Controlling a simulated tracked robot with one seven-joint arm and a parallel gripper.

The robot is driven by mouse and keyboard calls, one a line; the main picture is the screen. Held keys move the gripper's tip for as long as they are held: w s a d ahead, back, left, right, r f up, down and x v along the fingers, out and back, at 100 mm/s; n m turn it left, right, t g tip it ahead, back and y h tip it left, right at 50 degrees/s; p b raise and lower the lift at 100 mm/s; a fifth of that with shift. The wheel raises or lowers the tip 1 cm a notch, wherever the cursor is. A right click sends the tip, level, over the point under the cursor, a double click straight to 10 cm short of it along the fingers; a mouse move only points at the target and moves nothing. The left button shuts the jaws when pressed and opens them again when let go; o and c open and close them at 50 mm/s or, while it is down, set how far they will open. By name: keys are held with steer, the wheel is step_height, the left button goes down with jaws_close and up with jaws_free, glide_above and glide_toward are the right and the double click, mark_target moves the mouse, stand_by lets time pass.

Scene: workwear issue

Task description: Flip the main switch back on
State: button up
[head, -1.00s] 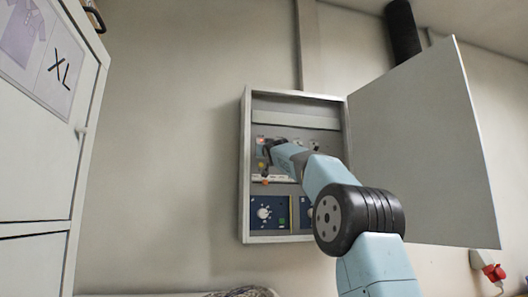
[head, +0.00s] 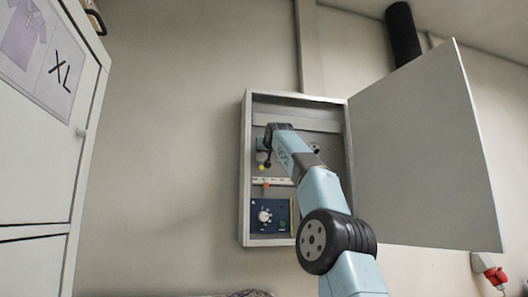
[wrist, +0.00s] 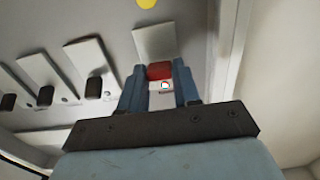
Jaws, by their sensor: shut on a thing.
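The main switch, with a red toggle (wrist: 159,71) on a pale plate (wrist: 153,40), shows in the wrist view. My gripper (wrist: 160,76) has its two blue fingers shut on the red toggle, one on each side. In the head view, my gripper (head: 263,144) is inside the open grey switch cabinet (head: 246,180), at its upper left. The red toggle is hidden there behind the gripper and arm. I cannot tell from these frames whether the switch is on or off.
Several black toggles (wrist: 94,88) on pale plates stand beside the red one. The cabinet door (head: 420,150) stands open to the right. A blue dial panel (head: 268,215) sits low in the cabinet. A pale locker (head: 35,150) stands at the left.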

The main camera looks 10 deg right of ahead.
steer(key=shift+f, duration=0.1)
steer(key=o, duration=1.1)
steer(key=shift+c, duration=0.2)
steer(key=shift+s, duration=0.15)
steer(key=s, duration=1.3)
steer(key=shift+s+f, duration=0.15)
steer(key=shift+s, duration=0.1)
